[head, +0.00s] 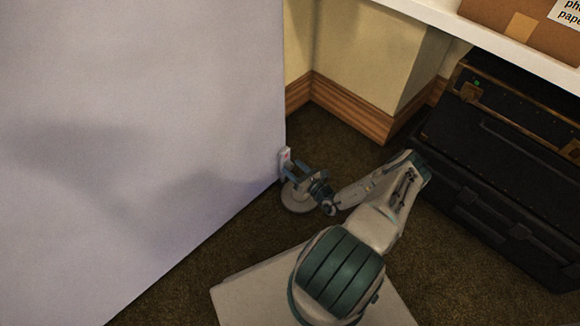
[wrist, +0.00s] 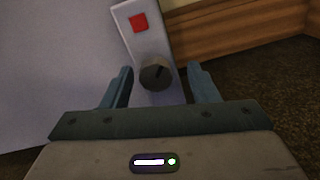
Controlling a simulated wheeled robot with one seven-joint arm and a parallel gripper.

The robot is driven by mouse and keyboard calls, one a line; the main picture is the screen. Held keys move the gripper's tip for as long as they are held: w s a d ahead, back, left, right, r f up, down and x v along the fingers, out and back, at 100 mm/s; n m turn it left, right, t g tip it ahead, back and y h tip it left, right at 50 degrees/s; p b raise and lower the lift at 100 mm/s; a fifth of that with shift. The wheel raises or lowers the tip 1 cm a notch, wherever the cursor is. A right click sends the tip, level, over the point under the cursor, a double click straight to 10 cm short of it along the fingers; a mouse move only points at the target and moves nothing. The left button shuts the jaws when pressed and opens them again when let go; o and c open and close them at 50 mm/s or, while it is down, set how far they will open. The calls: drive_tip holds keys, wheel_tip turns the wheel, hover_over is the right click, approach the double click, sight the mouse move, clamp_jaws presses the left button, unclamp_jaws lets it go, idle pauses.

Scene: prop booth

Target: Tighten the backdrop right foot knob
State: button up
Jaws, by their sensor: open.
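The backdrop (head: 140,130) is a large pale grey panel on the left in the head view. My gripper (wrist: 163,80) is open, with one finger on each side of the knob. Gaps show between fingers and knob. In the head view my gripper (head: 296,177) is at the bracket and hides the knob.
A black case (head: 500,180) stands on the right beneath a white shelf (head: 480,35) that holds a cardboard box (head: 520,25). A wooden baseboard (head: 345,107) runs along the yellowish wall behind. Brown carpet (head: 200,265) is clear beside the panel.

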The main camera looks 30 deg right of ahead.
drive_tip(key=shift+w+a, duration=0.1)
drive_tip(key=shift+a, duration=0.15)
drive_tip(key=shift+c, duration=0.8)
drive_tip(key=c, duration=0.8)
drive_tip(key=shift+m, duration=0.4)
drive_tip(key=m+b, duration=0.1)
drive_tip(key=m, duration=0.1)
drive_tip(key=shift+m, duration=0.4)
drive_tip(key=m, duration=0.3)
drive_tip(key=shift+m+b, duration=0.35)
drive_tip(key=shift+m, duration=0.05)
drive_tip(key=m, duration=0.3)
drive_tip(key=m+b, duration=0.1)
drive_tip(key=m, duration=0.2)
drive_tip(key=shift+g+y, duration=0.3)
drive_tip(key=shift+m, duration=0.3)
